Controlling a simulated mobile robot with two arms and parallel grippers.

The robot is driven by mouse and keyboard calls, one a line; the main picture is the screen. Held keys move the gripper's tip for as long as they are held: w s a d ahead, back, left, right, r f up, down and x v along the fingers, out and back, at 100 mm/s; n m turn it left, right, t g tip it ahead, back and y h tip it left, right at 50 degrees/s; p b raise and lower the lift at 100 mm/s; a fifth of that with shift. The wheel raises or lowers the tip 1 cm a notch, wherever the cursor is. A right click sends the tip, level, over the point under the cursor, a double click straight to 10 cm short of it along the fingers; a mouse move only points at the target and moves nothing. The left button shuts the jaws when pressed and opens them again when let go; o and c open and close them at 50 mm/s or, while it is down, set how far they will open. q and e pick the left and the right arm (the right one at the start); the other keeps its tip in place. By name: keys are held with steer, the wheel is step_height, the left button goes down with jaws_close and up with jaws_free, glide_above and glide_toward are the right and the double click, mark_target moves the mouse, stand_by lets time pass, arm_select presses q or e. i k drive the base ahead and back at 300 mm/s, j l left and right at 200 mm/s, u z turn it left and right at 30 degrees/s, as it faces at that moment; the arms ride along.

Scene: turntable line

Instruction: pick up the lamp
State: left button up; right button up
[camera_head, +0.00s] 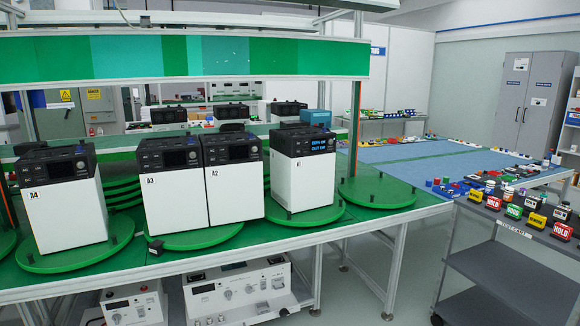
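I cannot make out a lamp for certain. Several small coloured items (470,187) stand on the blue-topped table at the right, too small to tell apart. More small pieces, among them red HOLD blocks (493,203), stand along the near grey cart's top. White box units with black tops, marked A4 (65,208), A3 (175,195), A2 (236,190) and A1 (302,180), stand on green turntables. Neither of my grippers is in view.
The right-hand turntable (377,192) is empty. The blue table (400,152) has a bare middle, with small items along its edges. The grey cart (515,275) stands in front of it at the right. A grey cabinet (535,105) stands behind. Grey floor shows between bench and cart.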

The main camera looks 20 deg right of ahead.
mark_target(488, 190)
steer(key=z, duration=1.95)
